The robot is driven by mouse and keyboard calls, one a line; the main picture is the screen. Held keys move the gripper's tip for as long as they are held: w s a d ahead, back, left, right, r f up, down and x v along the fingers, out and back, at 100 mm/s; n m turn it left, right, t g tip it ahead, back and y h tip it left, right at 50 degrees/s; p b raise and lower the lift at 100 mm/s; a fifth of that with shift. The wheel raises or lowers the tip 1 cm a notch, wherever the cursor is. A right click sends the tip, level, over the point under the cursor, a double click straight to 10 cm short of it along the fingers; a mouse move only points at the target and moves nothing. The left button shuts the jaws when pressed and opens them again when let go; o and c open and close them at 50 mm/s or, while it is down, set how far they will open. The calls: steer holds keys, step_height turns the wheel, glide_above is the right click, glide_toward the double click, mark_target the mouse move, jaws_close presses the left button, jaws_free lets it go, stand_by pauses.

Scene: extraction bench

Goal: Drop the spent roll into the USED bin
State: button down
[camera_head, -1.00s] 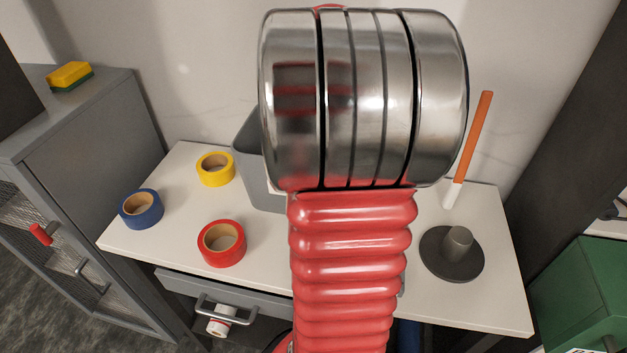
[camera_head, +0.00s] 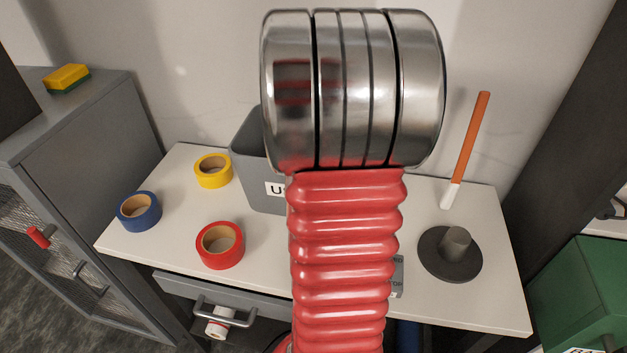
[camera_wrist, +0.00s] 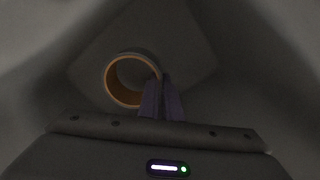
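The spent roll (camera_wrist: 108,80), a bare brownish ring with a dark outer side, shows in the wrist view with its open end towards the camera. My gripper (camera_wrist: 162,80) has its two dark fingers close together at the ring's right wall, one on the inner side and one on the outer, and looks shut on it. Pale grey walls surround them, as inside a bin. My arm hides the bin's right part, my gripper and the roll there.
On the white table (camera_head: 180,245) are yellow (camera_head: 213,171), blue (camera_head: 139,211) and red (camera_head: 220,245) tape rolls. A dark round base with a post (camera_head: 450,256) and an orange-white stick (camera_head: 467,150) are right. A grey cabinet (camera_head: 90,130) stands left, a green box (camera_head: 580,295) right.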

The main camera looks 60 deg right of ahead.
steer(key=shift+f, duration=0.6)
steer(key=c, duration=2)
jaws_free()
steer(key=shift+r, duration=0.1)
step_height(320, 180, up, 13)
steer(key=shift+r, duration=0.1)
